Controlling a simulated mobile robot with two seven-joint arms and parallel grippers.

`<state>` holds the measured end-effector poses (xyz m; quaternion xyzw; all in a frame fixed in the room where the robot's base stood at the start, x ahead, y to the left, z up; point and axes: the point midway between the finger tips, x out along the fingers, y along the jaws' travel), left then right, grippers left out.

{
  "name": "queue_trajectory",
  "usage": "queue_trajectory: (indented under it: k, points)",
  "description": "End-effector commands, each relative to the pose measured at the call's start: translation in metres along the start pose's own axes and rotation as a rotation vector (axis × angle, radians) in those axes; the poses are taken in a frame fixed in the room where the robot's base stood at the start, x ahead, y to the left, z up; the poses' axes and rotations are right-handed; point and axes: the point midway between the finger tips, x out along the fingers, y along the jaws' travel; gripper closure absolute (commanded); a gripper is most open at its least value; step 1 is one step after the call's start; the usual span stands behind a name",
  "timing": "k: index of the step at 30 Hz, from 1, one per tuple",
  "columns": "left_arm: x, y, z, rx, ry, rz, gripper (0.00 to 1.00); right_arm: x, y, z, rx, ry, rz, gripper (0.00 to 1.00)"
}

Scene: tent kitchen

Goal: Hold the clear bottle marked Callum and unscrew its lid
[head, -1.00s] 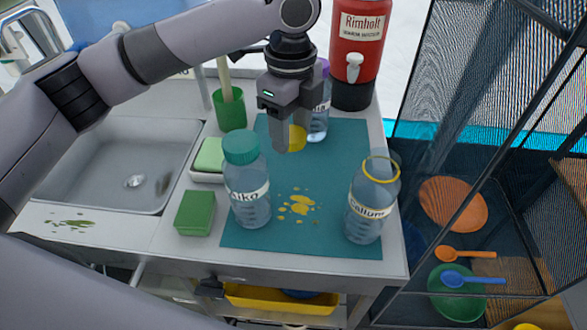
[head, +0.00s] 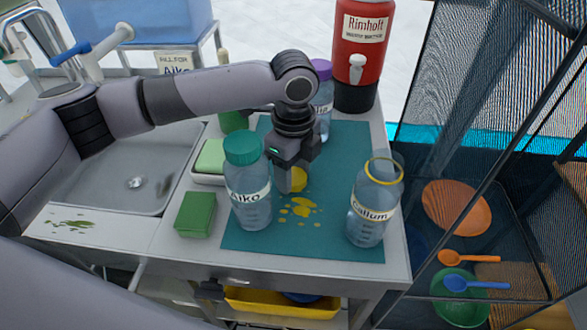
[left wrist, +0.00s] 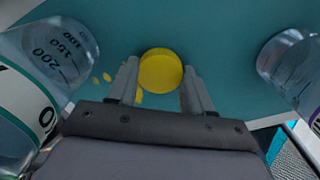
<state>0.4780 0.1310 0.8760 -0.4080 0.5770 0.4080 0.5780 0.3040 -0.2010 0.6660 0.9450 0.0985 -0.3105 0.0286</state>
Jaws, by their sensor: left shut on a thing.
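The clear bottle marked Callum (head: 373,205) stands upright at the right front of the teal mat in the head view. Its top is open, with a yellow ring around the neck. It stands apart from my left gripper (head: 290,186). That gripper points down over the mat, shut on a round yellow lid (head: 299,178). The lid (left wrist: 161,70) also shows between the two fingers in the left wrist view, at or just above the mat; I cannot tell which. My right gripper is not in view.
The bottle marked Aiko (head: 247,185), with a green lid, stands close left of the gripper. A purple-lidded bottle (head: 322,95) and a red dispenser (head: 359,50) stand behind. Yellow spots mark the teal mat (head: 330,235). A green sponge block (head: 195,214) lies left.

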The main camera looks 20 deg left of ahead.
Motion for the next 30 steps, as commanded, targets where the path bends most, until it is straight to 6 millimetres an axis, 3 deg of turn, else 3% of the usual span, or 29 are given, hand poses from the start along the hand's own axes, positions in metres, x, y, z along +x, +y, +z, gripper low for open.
queue_trajectory:
  k: [2, 3, 5, 16, 20, 30]
  points:
    - [0.002, 0.000, 0.000, 0.000, 0.001, 0.002, 0.86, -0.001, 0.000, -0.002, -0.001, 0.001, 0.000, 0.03]
    - [0.003, 0.000, 0.000, 0.000, 0.001, 0.002, 0.40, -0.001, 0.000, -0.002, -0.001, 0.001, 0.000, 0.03]
    - [0.003, 0.000, 0.000, 0.000, 0.001, 0.001, 0.24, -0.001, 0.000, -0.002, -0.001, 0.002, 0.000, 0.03]
    - [-0.001, 0.000, 0.000, 0.001, 0.000, -0.002, 0.24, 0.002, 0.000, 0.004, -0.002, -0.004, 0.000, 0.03]
    - [-0.020, -0.001, 0.000, 0.000, 0.002, -0.003, 0.24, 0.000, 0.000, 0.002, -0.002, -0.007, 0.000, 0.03]
    - [-0.093, -0.001, -0.001, 0.001, 0.001, -0.003, 0.24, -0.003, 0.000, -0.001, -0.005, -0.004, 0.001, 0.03]
